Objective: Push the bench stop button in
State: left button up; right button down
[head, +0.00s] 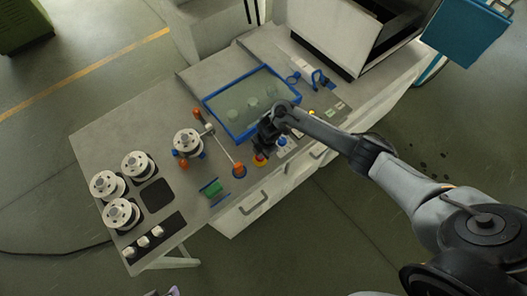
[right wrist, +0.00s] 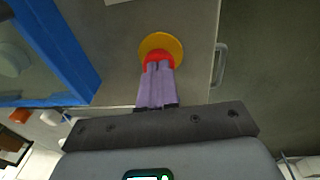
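The bench stop button is a red cap on a round yellow base (head: 260,160) at the bench's front edge. In the right wrist view the red cap (right wrist: 159,56) shows just beyond my fingertips, with the yellow base around it. My right gripper (head: 265,150) is above the button in the head view, pointing down. Its two purple fingers (right wrist: 158,72) are together with nothing between them. The tips overlap the cap in the picture; I cannot tell whether they touch it. A small part of my left gripper (head: 162,293) shows at the bottom edge of the head view.
A blue-framed tray (head: 215,112) lies behind the button. A rod with orange ends (head: 226,148) and several white spools (head: 122,214) are to the left. A blue knob (head: 282,141) is close on the right. Drawers (head: 252,204) are below the bench front.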

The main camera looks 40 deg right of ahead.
jog(key=r+p, duration=0.2)
jog(key=p, duration=0.1)
jog(key=r+p, duration=0.1)
jog(key=shift+s+d+r+p, duration=0.25)
jog(key=shift+d+r+p, duration=0.05)
jog(key=shift+r, duration=0.1)
notch_tip(320, 180, up, 10)
jog(key=shift+s+d, duration=0.4)
jog(key=shift+s, duration=0.1)
